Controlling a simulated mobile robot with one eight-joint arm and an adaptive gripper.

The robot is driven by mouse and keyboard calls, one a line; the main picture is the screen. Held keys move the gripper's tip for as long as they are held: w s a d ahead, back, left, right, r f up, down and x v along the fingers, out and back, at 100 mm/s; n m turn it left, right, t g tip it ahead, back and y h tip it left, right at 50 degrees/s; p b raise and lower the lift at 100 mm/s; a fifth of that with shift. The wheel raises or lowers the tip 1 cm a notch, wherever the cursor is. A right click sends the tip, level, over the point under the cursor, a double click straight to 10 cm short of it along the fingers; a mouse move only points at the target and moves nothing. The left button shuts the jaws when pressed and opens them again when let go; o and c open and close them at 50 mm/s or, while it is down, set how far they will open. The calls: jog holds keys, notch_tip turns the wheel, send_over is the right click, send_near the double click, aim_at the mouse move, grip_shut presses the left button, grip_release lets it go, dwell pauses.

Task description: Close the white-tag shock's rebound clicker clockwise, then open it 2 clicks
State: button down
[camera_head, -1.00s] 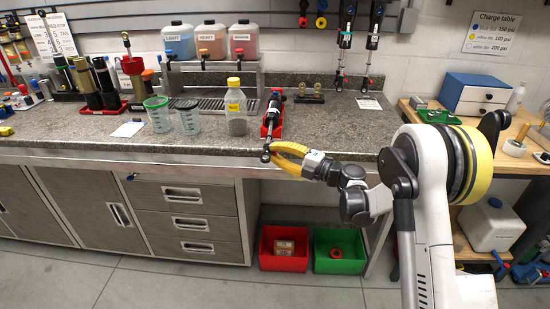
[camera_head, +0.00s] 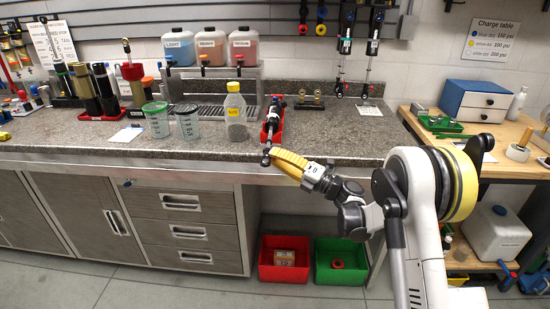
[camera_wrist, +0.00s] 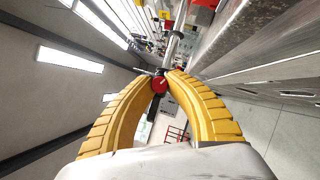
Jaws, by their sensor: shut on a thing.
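A dark shock (camera_head: 271,127) lies in a red cradle (camera_head: 277,136) at the front edge of the bench, its end eye pointing toward me. My gripper (camera_head: 271,154) reaches this end from the right with its yellow fingers. In the wrist view, my gripper (camera_wrist: 160,83) has its fingertips closed on the sides of a small round red knob (camera_wrist: 160,85) with a pale mark on its face. The silver shaft (camera_wrist: 174,45) of the shock runs away behind the knob. I cannot make out a tag colour on this shock.
A capped bottle (camera_head: 235,112) and two measuring cups (camera_head: 157,119) stand left of the cradle. Other shocks (camera_head: 345,45) hang on the wall behind. A red bin (camera_head: 284,258) and a green bin (camera_head: 340,261) are on the floor below.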

jog(key=c, duration=1.3)
grip_release()
jog(key=v, duration=1.2)
